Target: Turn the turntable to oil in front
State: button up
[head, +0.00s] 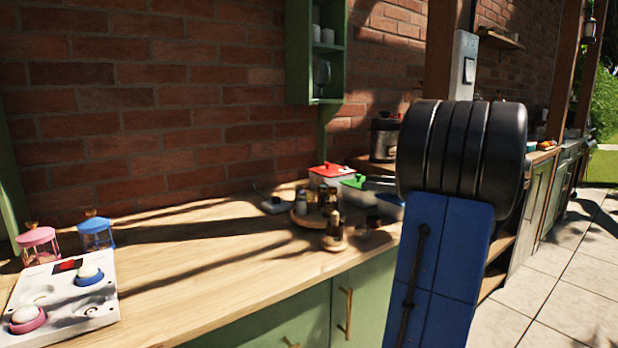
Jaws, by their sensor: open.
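The turntable appears to be the low round wooden tray (302,222) on the wooden counter, right of the middle in the head view. Several small bottles and jars (328,200) stand close together on it, some dark and some with grey tops. A dark bottle (335,224) stands nearest to me on a small round wooden piece (334,245) at the tray's front edge; I cannot tell whether the two are joined. Labels are too small to read, so I cannot tell which is the oil. My gripper is not in view; only my blue and black arm links show, at the right.
Red-lidded (332,172) and green-lidded (355,182) containers stand behind the turntable. A small pale object (277,204) lies to its left. A white board (62,300) with pink and blue knobs and two jars stand far left. The counter (200,260) between is clear.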

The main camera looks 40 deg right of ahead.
aim_at(318, 176)
jog(key=x, duration=1.7)
grip_shut()
jog(key=shift+a, duration=0.1)
